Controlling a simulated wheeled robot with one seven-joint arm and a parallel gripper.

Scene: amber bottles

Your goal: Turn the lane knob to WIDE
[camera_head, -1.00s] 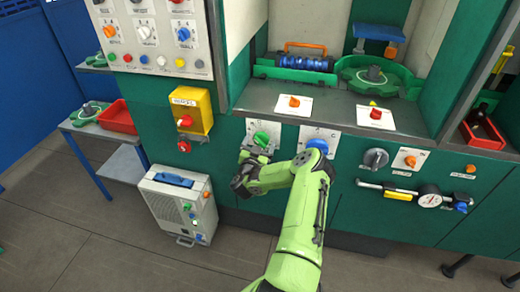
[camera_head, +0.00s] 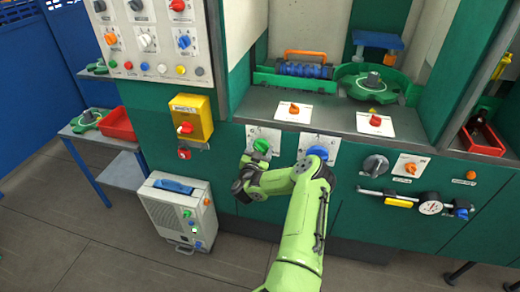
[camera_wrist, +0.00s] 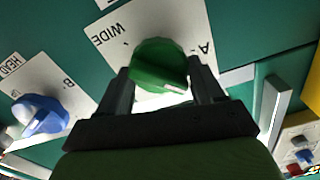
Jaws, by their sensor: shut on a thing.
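The green lane knob (camera_head: 261,146) sits on a white plate (camera_head: 276,134) on the green front panel. In the wrist view the knob (camera_wrist: 160,65) is between my two fingers, and my gripper (camera_wrist: 160,88) is shut on it. The plate (camera_wrist: 125,33) carries the word WIDE left of the knob and an A to its right, both upside down in this view. A white mark shows on the knob's lower right side, away from the word WIDE. In the head view my gripper (camera_head: 254,160) is at the knob.
A blue knob (camera_head: 317,152) on its own plate is close on the right, and also shows in the wrist view (camera_wrist: 40,115). A yellow box with a red knob (camera_head: 187,127) is on the left. A grey unit (camera_head: 178,208) stands on the floor below left.

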